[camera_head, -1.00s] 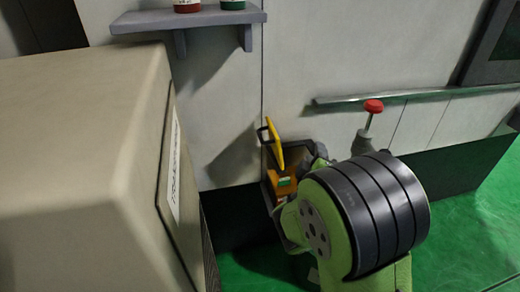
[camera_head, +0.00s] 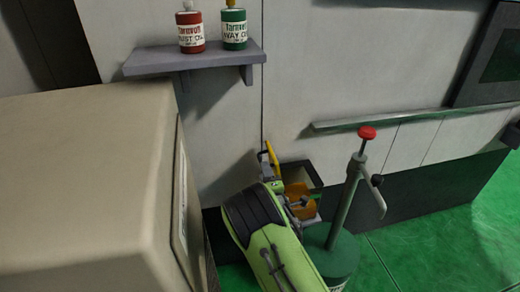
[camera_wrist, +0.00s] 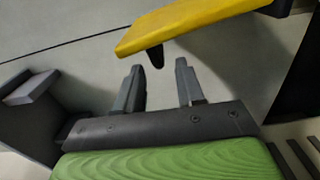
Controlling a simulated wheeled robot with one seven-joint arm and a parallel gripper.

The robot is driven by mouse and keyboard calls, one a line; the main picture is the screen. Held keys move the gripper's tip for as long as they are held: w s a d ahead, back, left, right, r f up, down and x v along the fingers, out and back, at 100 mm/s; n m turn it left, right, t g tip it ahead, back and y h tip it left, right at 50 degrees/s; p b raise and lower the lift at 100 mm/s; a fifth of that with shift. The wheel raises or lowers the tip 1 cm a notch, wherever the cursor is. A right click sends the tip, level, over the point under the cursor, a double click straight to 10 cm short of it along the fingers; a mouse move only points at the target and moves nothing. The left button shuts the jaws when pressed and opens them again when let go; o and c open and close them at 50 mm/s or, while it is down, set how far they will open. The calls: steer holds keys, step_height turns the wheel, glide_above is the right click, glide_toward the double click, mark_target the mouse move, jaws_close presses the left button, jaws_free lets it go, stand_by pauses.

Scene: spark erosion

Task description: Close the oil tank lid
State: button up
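The oil tank lid is a yellow plate (camera_head: 271,155) standing steeply open at the left of the oil tank (camera_head: 316,173), a dark open box with orange inside. In the wrist view the lid (camera_wrist: 190,24) spans the top, beyond my fingertips, with a dark handle-like piece under it. My gripper (camera_wrist: 160,72) is open, its two grey fingers apart with nothing held. The dark piece shows in the gap near the fingertips; I cannot tell whether they touch. In the head view my arm hides most of my gripper and part of the tank.
A large beige cabinet (camera_head: 80,190) fills the left. A wall shelf (camera_head: 195,58) holds a red bottle (camera_head: 190,32) and a green bottle (camera_head: 234,29). A green pump drum (camera_head: 332,262) with a red-knobbed lever stands right of my arm. Green floor (camera_head: 440,250) is free at the right.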

mark_target(260, 159)
steer(key=w+p, duration=0.1)
steer(key=w, duration=0.1)
steer(key=w+a+p, duration=0.1)
steer(key=w, duration=0.1)
steer(key=w+p, duration=0.1)
steer(key=w, duration=0.2)
steer(key=shift+a, duration=0.25)
steer(key=shift+s, duration=0.15)
jaws_close()
